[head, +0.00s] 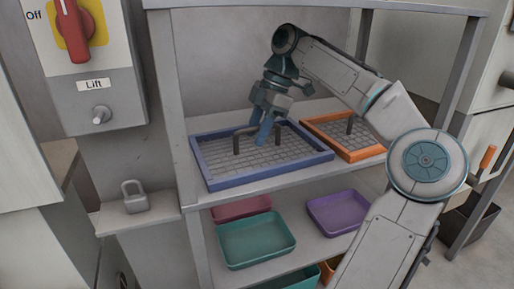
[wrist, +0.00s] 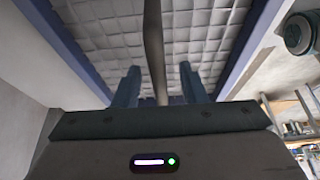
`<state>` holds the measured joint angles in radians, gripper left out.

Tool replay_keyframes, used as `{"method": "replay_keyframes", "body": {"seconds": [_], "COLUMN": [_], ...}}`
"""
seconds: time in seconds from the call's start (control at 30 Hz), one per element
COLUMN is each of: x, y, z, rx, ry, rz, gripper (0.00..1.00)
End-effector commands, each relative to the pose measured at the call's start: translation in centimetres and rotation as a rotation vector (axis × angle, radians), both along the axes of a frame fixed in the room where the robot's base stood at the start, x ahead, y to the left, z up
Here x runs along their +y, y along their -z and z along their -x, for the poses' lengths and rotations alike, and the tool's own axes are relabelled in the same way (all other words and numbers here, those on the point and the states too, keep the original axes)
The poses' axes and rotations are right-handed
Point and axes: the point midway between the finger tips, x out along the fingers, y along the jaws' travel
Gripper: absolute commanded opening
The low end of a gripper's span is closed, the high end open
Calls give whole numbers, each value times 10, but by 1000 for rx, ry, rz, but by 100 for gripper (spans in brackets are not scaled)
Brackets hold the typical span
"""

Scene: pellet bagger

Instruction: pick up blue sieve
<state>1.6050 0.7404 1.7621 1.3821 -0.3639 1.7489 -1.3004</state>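The blue sieve (head: 262,176), a rectangular blue frame with a grey mesh and a dark arched handle (head: 237,143), sits on the upper shelf in the head view. My gripper (head: 262,136) points down at the handle. In the wrist view my gripper (wrist: 160,78) is open, with the handle bar (wrist: 153,35) between its two fingers and a gap visible on each side. The blue rim (wrist: 64,40) and mesh of the sieve lie beyond the fingers. The fingers partly hide the handle in the head view.
An orange sieve (head: 368,156) stands right of the blue one, close beside it. The lower shelf holds a green tray (head: 257,262), a purple tray (head: 340,230) and a dark pink tray (head: 240,207). Shelf posts (head: 184,160) frame the front. A padlock (head: 134,197) and Lift switch box are left.

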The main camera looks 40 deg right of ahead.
Motion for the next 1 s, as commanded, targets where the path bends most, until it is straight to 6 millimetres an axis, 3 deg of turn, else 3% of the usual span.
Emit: {"method": "replay_keyframes", "body": {"seconds": [0.63,0.67,0.8,1.0], "x": [0,0,0,0], "y": [5,5,5,4], "z": [0,0,0,0], "rx": [1,0,0,-1], "ry": [0,0,0,0], "rz": [0,0,0,0], "gripper": [38,35,0,0]}}
